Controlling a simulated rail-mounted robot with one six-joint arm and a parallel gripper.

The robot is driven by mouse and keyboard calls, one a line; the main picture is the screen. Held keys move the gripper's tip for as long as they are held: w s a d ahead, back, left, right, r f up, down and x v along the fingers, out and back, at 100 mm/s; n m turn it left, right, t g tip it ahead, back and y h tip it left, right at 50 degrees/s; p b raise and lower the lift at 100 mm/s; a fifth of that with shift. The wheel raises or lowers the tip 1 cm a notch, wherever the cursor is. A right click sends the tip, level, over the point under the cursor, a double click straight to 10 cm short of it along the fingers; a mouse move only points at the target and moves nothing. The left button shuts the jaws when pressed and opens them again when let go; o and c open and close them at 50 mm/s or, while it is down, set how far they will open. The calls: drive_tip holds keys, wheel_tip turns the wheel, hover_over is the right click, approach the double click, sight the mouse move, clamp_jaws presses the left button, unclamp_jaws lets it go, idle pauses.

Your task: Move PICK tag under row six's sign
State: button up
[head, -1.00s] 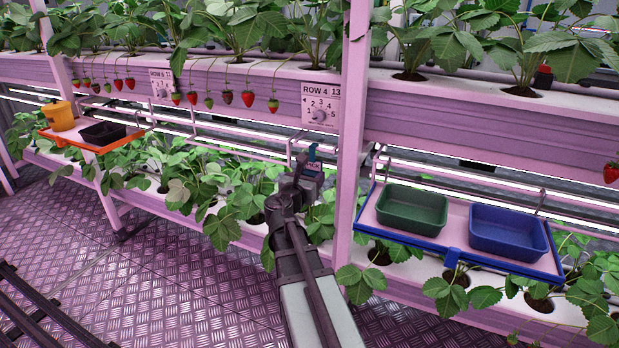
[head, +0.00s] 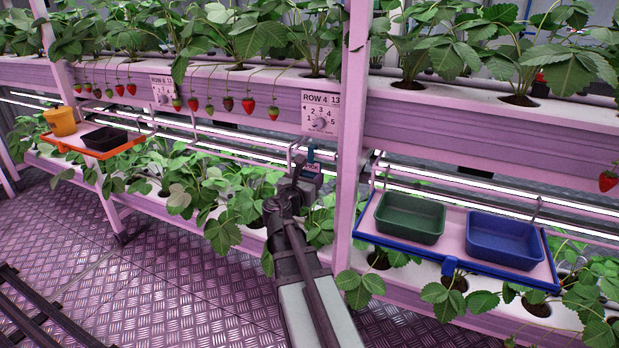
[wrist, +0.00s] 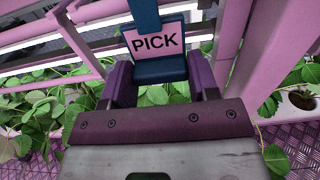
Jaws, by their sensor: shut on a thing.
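The PICK tag (head: 311,166) is a small plate with dark letters on pale pink, a dark blue frame and a blue upper strip. It faces the camera in the wrist view (wrist: 155,42). My gripper (wrist: 160,78) is shut on its lower part, with one purple finger on each side. In the head view my gripper (head: 307,182) holds the tag below the ROW 4 sign (head: 321,113), beside a pink post. I cannot tell whether the tag's top touches the rack. The row six sign (head: 162,90), partly hidden by leaves and fruit, is farther left on the same upper beam.
A pink post (head: 349,160) stands just right of my gripper. A blue-edged shelf (head: 455,265) with a green bin (head: 411,217) and a blue bin (head: 505,240) is to the right. An orange tray (head: 125,146) is at left. Leaves surround my gripper.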

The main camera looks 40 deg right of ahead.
drive_tip(key=v, duration=0.6)
idle(0.5)
drive_tip(key=shift+a, duration=0.2)
idle(1.1)
